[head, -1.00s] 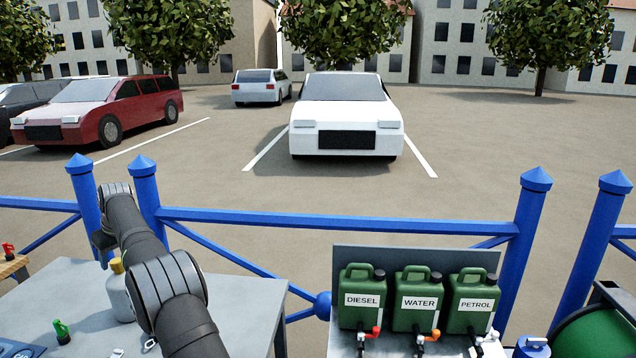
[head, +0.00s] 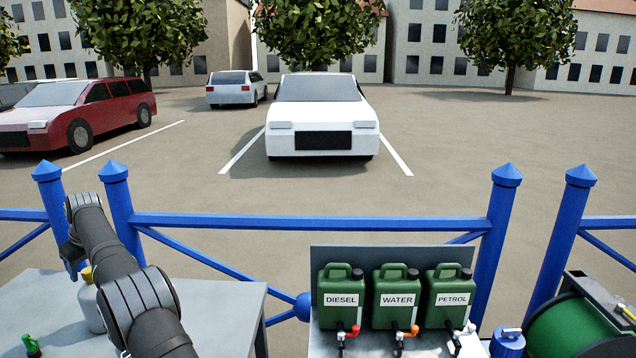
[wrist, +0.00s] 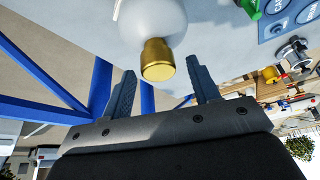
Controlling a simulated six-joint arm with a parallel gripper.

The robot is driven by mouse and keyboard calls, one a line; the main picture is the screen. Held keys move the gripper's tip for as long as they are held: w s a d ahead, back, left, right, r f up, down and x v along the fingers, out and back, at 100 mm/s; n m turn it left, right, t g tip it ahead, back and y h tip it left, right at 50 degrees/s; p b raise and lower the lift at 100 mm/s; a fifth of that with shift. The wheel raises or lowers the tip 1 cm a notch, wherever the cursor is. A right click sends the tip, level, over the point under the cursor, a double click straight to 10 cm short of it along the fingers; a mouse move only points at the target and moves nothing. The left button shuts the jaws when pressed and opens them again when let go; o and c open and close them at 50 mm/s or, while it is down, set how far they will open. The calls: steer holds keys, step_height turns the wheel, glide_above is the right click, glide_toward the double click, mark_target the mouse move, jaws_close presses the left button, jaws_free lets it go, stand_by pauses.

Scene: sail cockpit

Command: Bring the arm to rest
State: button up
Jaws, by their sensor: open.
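My arm (head: 140,300) reaches over the left table in the head view, with its wrist end bent down near the blue railing. In the wrist view my gripper (wrist: 162,72) is open, its two dark fingers spread apart. A pale grey bottle (wrist: 152,20) with a brass cap (wrist: 157,60) shows beyond the fingers, the cap lying between them in the picture. I cannot tell how far apart they are in depth. The fingers hold nothing. In the head view the bottle (head: 92,312) stands on the table, partly hidden behind my arm.
The grey table (head: 225,300) has a green-topped item (head: 31,345) at its left. Green diesel (head: 341,297), water (head: 396,297) and petrol (head: 448,297) cans stand to the right. A green reel (head: 580,330) is at far right. A blue railing (head: 320,221) runs behind.

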step_height(320, 180, down, 2)
steer(key=shift+f, duration=0.25)
steer(key=v, duration=1.3)
steer(key=x, duration=1.2)
steer(key=shift+w+a+f, duration=0.1)
steer(key=shift+a+f, duration=0.1)
steer(key=shift+a, duration=0.05)
steer(key=r, duration=0.4)
steer(key=shift+w+d+r, duration=0.1)
steer(key=shift+d+r, duration=0.2)
steer(key=shift+d, duration=0.05)
steer(key=w+d+r, duration=0.4)
steer(key=d+r, duration=0.3)
steer(key=d, duration=0.5)
steer(key=w+d+m+t+h, duration=0.2)
steer(key=d+m, duration=0.6)
steer(key=d, duration=2.7)
steer(key=shift+w+m, duration=0.4)
steer(key=shift+w, duration=0.2)
steer(key=shift+a+f, duration=0.1)
